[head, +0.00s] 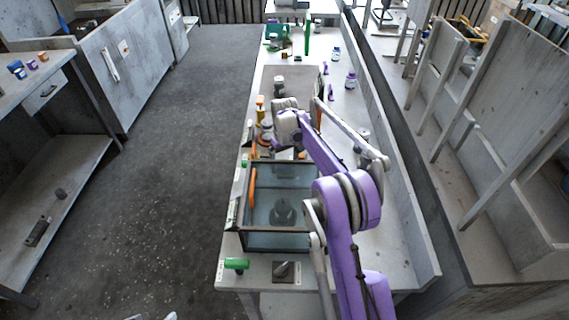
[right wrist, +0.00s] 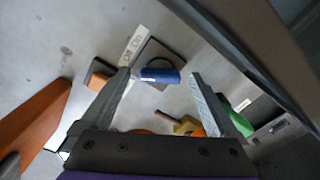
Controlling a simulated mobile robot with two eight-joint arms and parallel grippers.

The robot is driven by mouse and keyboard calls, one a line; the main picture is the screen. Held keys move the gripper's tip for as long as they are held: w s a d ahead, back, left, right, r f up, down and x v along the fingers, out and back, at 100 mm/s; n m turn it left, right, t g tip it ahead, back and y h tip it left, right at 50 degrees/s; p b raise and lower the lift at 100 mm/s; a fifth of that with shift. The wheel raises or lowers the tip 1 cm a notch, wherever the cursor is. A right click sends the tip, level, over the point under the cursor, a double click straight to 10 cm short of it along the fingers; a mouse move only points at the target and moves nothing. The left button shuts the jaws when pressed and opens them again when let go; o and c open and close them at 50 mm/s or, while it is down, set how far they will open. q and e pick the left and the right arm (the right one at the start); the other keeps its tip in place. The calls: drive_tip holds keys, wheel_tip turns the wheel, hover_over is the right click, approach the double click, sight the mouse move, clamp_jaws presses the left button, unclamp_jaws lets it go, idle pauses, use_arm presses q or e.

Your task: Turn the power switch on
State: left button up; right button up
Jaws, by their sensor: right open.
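My right gripper (head: 268,140) is over the long workbench, just beyond the glass-walled box, and partly hidden by my own arm. In the right wrist view its two fingers (right wrist: 160,76) are wide apart with nothing held between them. A pale plate with two round marks (right wrist: 132,46) lies along that plate's left edge. I cannot tell for sure which part is the power switch. Pale tips at the bottom edge of the head view may be my left gripper.
The open glass-walled box (head: 262,219) stands on the near part of the workbench (head: 395,235). A green handle (head: 236,263) and a small dark block (head: 286,271) are at the near edge. Bottles (head: 350,81) stand farther back. Orange and green parts surround the fingers.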

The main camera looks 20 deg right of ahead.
drive_tip(key=shift+f, duration=0.1)
drive_tip(key=c, duration=1.4)
drive_tip(key=m, duration=0.5)
drive_tip(key=shift+m+b, duration=0.3)
drive_tip(key=m, duration=0.6)
drive_tip(key=shift+m, duration=0.3)
drive_tip(key=o, duration=1.4)
